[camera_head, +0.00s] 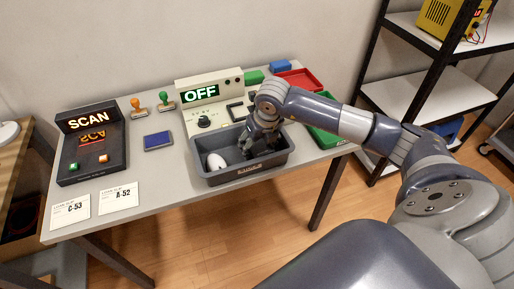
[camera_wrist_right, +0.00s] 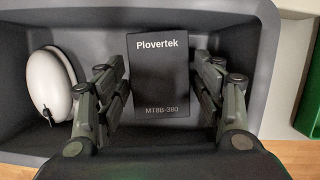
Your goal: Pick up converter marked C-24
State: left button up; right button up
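A grey bin (camera_head: 240,176) stands at the front of the table. My left gripper is not in view.
A scanner (camera_head: 92,145) reading "SCAN" and cards C-53 (camera_head: 72,210) and A-52 (camera_head: 118,198) are at the left. A panel reading "OFF" (camera_head: 202,93) stands behind the bin. Red (camera_head: 300,79) and green (camera_head: 325,138) trays sit right. A shelf rack (camera_head: 425,95) stands beyond.

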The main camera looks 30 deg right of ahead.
jog(key=c, duration=0.7)
